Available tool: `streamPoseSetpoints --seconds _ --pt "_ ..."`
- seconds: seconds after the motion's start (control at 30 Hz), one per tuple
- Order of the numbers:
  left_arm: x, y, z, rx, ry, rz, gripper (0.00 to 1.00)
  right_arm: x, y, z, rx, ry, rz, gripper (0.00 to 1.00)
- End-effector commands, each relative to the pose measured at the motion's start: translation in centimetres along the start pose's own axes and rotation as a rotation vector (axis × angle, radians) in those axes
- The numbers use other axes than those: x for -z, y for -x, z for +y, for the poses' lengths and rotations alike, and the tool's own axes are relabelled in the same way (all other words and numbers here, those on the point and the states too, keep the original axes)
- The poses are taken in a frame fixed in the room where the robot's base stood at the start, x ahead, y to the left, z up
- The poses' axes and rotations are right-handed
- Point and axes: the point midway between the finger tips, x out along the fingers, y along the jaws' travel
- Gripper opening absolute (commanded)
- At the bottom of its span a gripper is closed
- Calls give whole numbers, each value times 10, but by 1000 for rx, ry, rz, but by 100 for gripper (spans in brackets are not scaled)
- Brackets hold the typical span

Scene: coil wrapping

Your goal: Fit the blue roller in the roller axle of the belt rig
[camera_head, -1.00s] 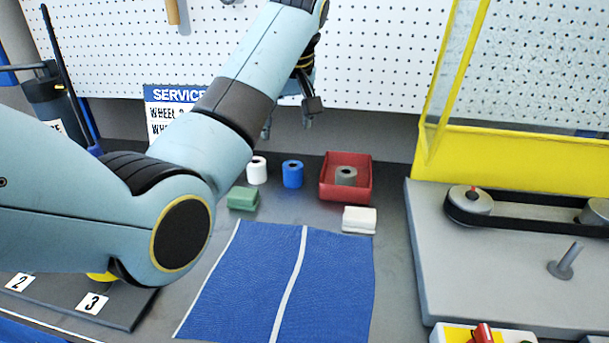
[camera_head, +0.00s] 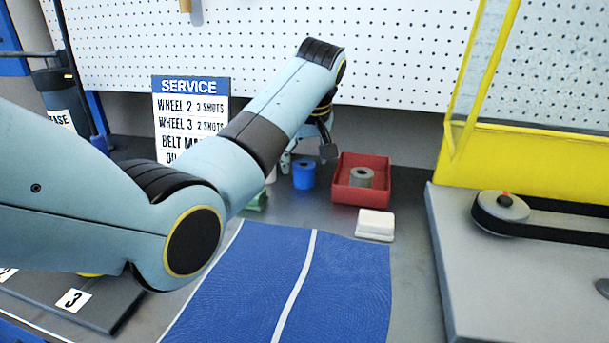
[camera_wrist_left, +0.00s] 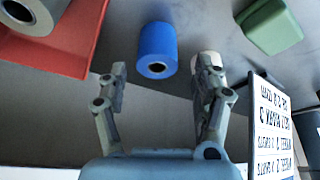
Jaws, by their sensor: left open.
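The blue roller (camera_head: 304,176) stands upright on the bench beside the red tray; it also shows in the left wrist view (camera_wrist_left: 157,45), with its centre hole visible. My left gripper (camera_head: 307,158) is open and empty just above and behind it. In the wrist view the roller lies beyond the open fingertips (camera_wrist_left: 163,72), roughly between them, and looks untouched. The belt rig (camera_head: 450,240) is a grey plate with a black belt around a pulley (camera_head: 500,206). What looks like the roller axle's base (camera_head: 602,287) is cut off at the right edge. My right gripper is out of view.
The red tray (camera_head: 386,187) holds a grey roller (camera_head: 361,178). A white roller (camera_head: 271,175) and green block (camera_head: 257,202) are partly behind my arm. A white block (camera_head: 375,225) stands by the blue mat (camera_head: 350,275). A yellow-framed guard (camera_head: 530,160) rises behind the rig.

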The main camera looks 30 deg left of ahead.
Motion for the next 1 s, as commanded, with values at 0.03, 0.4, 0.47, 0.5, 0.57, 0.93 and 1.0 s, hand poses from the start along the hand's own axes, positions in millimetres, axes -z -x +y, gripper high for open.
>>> streamPoseSetpoints --seconds 0.03,0.4,0.47,0.5,0.57,0.93,1.0 --pt "-2 -9 1 3 -1 -3 67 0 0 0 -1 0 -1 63" --pt "-3 -41 4 -1 0 0 67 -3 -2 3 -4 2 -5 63" --pt "-3 -41 4 -1 0 0 67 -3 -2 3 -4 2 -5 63" --pt "-3 -41 4 -1 0 0 67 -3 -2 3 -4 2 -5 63" --pt "-3 -41 4 -1 0 0 62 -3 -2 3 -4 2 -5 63" --pt "-3 -41 3 0 0 -1 13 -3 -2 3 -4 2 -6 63" --pt "-3 -41 3 0 0 -1 4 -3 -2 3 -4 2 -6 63"
